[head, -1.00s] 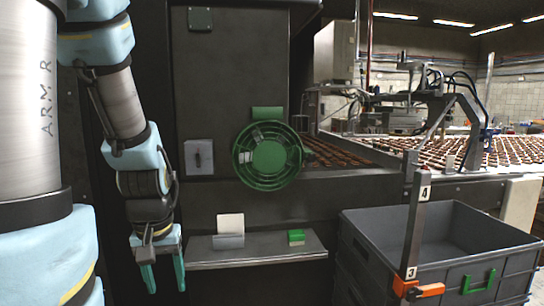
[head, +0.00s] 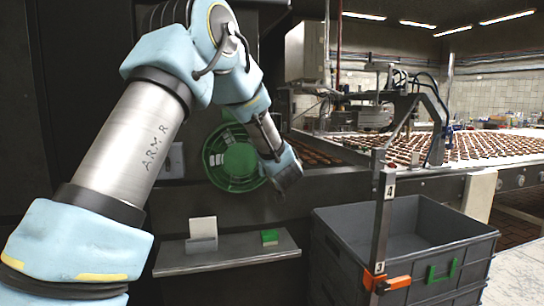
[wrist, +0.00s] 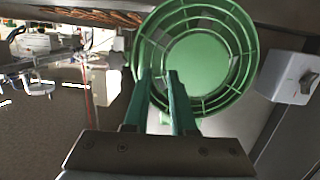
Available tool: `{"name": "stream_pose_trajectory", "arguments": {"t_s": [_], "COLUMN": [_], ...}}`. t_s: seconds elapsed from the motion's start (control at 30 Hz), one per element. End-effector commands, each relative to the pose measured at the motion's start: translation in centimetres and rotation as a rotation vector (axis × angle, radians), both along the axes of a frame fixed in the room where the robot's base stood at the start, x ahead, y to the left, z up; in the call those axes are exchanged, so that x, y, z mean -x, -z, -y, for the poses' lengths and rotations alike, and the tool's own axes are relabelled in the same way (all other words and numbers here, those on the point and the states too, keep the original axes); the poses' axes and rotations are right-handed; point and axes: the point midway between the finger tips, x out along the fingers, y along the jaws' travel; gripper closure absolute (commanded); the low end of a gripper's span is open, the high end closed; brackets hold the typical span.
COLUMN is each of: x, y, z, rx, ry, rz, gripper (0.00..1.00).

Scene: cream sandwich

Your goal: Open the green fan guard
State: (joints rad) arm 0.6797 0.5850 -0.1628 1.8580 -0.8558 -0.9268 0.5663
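The green fan guard (head: 221,176) is a round cage of rings on the dark machine front. It appears closed against the panel, its right part hidden behind my arm. In the wrist view, the guard (wrist: 243,62) fills the upper middle, with its pale green centre disc and rings visible. My gripper (wrist: 160,75) is open, its two green fingers apart with nothing seen held between them. The fingers overlap the guard's rim in the picture; I cannot tell whether they touch it.
A grey switch box (wrist: 288,80) is beside the guard. A shelf (head: 222,261) below holds a white card (head: 203,228) and a green block (head: 269,237). A grey crate (head: 455,246) and a post (head: 381,222) stand right. A conveyor of chocolate pieces (head: 470,147) runs behind.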

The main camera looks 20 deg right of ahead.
Motion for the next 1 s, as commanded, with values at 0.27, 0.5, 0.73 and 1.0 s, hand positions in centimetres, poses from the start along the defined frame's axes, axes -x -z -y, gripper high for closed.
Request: {"name": "stream_pose_trajectory", "arguments": {"t_s": [0.27, 0.5, 0.73, 1.0], "x": [3.4, 2.4, -1.8, -5.8], "y": [-0.9, -1.1, -1.3, -1.1], "z": [5.4, 5.4, 5.0, 4.8], "rx": [-0.011, -0.018, -0.018, -0.017], "ry": [-0.213, -0.25, -0.248, -0.246], "rz": [0.16, 0.173, 0.174, 0.173], "gripper": [0.76, 0.76, 0.76, 0.76]}}
